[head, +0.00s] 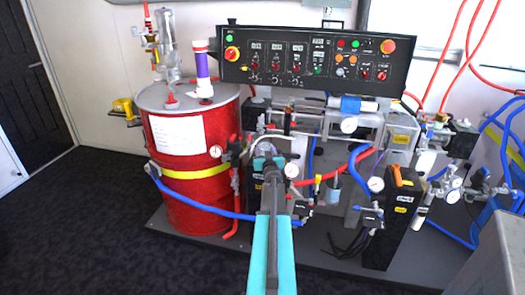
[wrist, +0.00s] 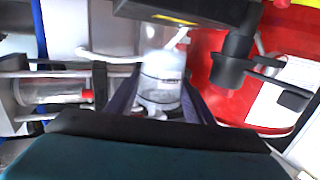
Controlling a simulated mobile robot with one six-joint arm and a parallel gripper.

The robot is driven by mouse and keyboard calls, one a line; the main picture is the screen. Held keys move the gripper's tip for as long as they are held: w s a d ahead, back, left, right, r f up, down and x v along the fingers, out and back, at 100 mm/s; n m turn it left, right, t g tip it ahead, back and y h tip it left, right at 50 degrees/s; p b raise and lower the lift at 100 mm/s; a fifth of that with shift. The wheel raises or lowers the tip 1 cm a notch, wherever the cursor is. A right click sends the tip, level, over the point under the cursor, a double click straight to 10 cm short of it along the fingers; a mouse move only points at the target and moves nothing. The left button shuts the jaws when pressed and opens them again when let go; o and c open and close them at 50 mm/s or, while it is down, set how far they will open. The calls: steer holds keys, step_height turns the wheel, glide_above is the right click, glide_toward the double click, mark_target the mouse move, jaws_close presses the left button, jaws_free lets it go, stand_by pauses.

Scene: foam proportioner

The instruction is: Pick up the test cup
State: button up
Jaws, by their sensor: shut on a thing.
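The test cup (wrist: 162,78), a translucent whitish cup with faint markings, sits between the two dark fingers of my gripper (wrist: 163,95) in the wrist view. The fingers are shut on it, one at each side. Its lower end is partly hidden by the gripper body. In the head view, my teal arm reaches forward to the front of the machine. There, the fingers and the cup cannot be made out behind the arm's end.
A red drum (head: 190,185) with a yellow band stands left of the arm, with a blue hose crossing in front. A black control panel (head: 305,58) is above. Pipes, gauges and hoses crowd the machine. A black box (head: 392,220) stands right. Dark floor (head: 110,245) is clear at left.

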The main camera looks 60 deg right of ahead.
steer(key=s+a+r+p, duration=0.1)
steer(key=s+a, duration=0.4)
steer(key=s, duration=0.8)
steer(key=shift+s+a+r, duration=0.15)
steer(key=shift+r, duration=0.05)
steer(key=w+a+r+n+t+y, duration=0.3)
steer(key=w+a+n+y, duration=0.3)
steer(key=w+a, duration=0.85)
steer(key=w+a+r+n+t+y, duration=0.3)
steer(key=w+a+y, duration=0.4)
steer(key=w+a, duration=0.8)
steer(key=s+a+n+g+y, duration=0.1)
steer(key=a+n+g+y, duration=0.2)
steer(key=a, duration=1.8)
steer(key=s+a+n+g+y, duration=0.1)
steer(key=a+n+g+y, duration=0.3)
steer(key=a, duration=1.8)
steer(key=n+y, duration=0.5)
steer(key=y, duration=0.2)
steer(key=shift+s+a+f+y, duration=0.15)
steer(key=shift+s+f+y, duration=0.15)
steer(key=shift+f, duration=0.1)
